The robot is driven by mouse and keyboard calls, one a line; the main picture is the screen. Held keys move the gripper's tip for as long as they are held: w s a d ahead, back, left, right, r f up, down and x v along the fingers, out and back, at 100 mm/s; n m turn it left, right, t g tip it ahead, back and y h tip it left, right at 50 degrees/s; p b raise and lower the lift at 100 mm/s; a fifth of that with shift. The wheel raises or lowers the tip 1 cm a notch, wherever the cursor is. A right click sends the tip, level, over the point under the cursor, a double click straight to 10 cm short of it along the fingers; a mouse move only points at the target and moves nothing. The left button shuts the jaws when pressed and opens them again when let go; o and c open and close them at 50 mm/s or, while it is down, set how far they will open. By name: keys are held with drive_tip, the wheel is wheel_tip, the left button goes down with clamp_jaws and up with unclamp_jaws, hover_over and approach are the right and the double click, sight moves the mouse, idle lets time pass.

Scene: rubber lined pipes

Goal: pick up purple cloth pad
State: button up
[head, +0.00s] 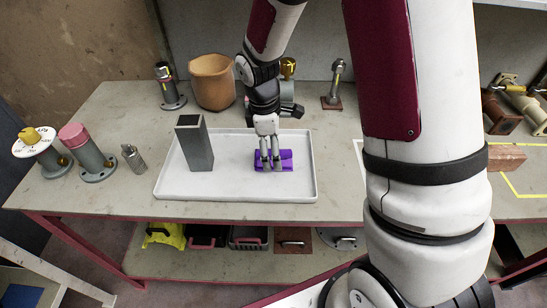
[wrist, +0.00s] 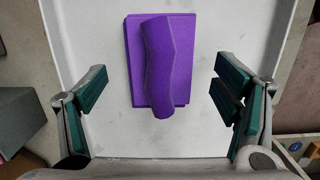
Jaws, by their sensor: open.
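The purple cloth pad (head: 287,161) lies on the white tray (head: 235,189) on the table, towards the tray's right side. In the wrist view the pad (wrist: 181,60) is a flat purple rectangle with a raised rounded ridge along its middle. My gripper (head: 270,163) reaches down over the pad in the head view and hides part of it. In the wrist view my gripper (wrist: 161,92) is open, with a green-lined finger on each side of the pad. Bare tray shows between each finger and the pad, and neither finger visibly touches it.
A grey square tube (head: 198,148) stands upright on the tray to the left. Behind the tray are a brown pot (head: 212,82) and a flanged pipe fitting (head: 168,88). More fittings (head: 88,155) stand left of the tray. A brick (head: 506,158) lies at the right.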

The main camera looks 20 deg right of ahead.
drive_tip(key=shift+d+f, duration=0.1)
drive_tip(key=shift+f, duration=0.7)
drive_tip(key=shift+c, duration=0.4)
drive_tip(key=c, duration=1.2)
drive_tip(key=shift+o, duration=0.2)
drive_tip(key=shift+r, duration=0.1)
drive_tip(key=shift+r, duration=0.6)
wheel_tip(320, 180, up, 2)
drive_tip(key=shift+r, duration=0.2)
drive_tip(key=s+a, duration=0.2)
drive_tip(key=s, duration=0.3)
drive_tip(key=s+a, duration=0.1)
drive_tip(key=s, duration=0.4)
drive_tip(key=s+a+r, duration=0.1)
drive_tip(key=s+a, duration=0.1)
drive_tip(key=s, duration=0.3)
drive_tip(key=shift+a+r, duration=0.1)
drive_tip(key=shift+a, duration=0.2)
